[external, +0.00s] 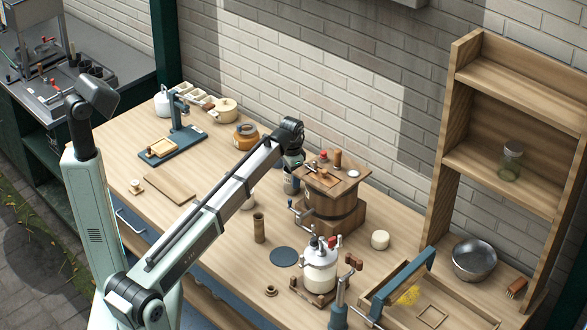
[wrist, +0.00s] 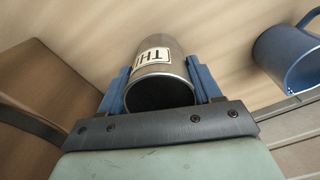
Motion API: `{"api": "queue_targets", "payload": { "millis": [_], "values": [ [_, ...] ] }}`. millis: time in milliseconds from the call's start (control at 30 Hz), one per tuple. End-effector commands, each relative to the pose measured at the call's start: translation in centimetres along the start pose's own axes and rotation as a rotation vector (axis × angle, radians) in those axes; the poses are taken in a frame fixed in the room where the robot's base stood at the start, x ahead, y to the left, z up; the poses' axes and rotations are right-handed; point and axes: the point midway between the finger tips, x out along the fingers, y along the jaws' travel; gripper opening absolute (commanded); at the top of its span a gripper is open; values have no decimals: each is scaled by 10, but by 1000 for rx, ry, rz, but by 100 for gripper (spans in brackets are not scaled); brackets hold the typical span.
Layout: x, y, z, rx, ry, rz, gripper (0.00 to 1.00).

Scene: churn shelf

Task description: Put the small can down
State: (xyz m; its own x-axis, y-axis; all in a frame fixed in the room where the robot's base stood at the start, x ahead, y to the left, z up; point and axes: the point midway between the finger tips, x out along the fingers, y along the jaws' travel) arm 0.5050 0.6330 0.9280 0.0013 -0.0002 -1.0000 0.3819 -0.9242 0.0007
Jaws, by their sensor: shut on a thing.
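The small can (wrist: 158,68) is a grey metal cylinder with a white label bearing black letters, partly cut off from view. In the wrist view it sits between the two blue fingers of my gripper (wrist: 162,85), which is shut on it. Its round dark end faces the camera. In the external view my gripper (external: 293,160) is over the back of the wooden bench, just left of the wooden churn (external: 334,213). The can is small and mostly hidden there, so I cannot tell whether its base touches the bench.
A blue mug-like vessel (wrist: 288,55) is at right in the wrist view. An amber jar (external: 246,137) stands left of my gripper. A white jar (external: 320,272) and a brass cylinder (external: 259,228) stand nearer the front. Bare bench (external: 215,255) lies at front left.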

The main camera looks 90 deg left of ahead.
Motion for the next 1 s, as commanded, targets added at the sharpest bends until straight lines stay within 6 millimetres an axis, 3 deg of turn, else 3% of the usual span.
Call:
{"api": "queue_targets", "payload": {
  "millis": [300, 333, 567, 867, 1000],
  "values": [
    [3, 0, 0, 0, 0, 0, 30],
    [3, 0, 0, 0, 1, 0, 65],
    [2, 0, 0, 0, 0, 0, 87],
    [1, 0, 0, 0, 1, 0, 89],
    [-9, 0, -1, 0, 1, -1, 89]
  ]
}}
